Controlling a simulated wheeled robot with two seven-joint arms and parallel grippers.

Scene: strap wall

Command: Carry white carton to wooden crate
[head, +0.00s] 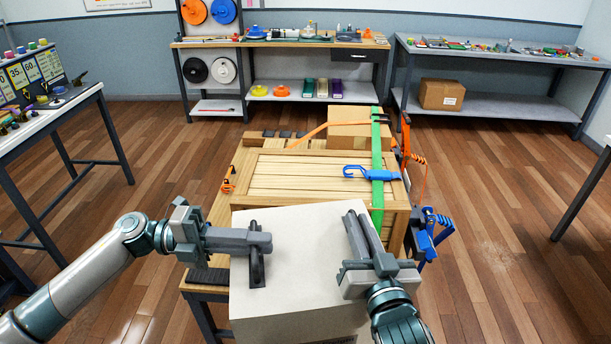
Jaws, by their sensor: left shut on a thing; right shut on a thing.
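The white carton (300,298) is large in the lower middle of the head view, in front of the wooden crate (300,174). My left gripper (266,243) is at the carton's left upper side, shut on a black handle (257,272) there. I cannot tell whether the carton's base touches anything. The crate has a slatted lid, and its front is partly hidden by the carton.
A green strap (377,150) crosses the crate's right side, with a blue hook (371,174) on it. Orange and blue ratchets (433,230) hang at the right. A cardboard box (360,136) stands behind the crate. Benches line the back; open floor lies either side.

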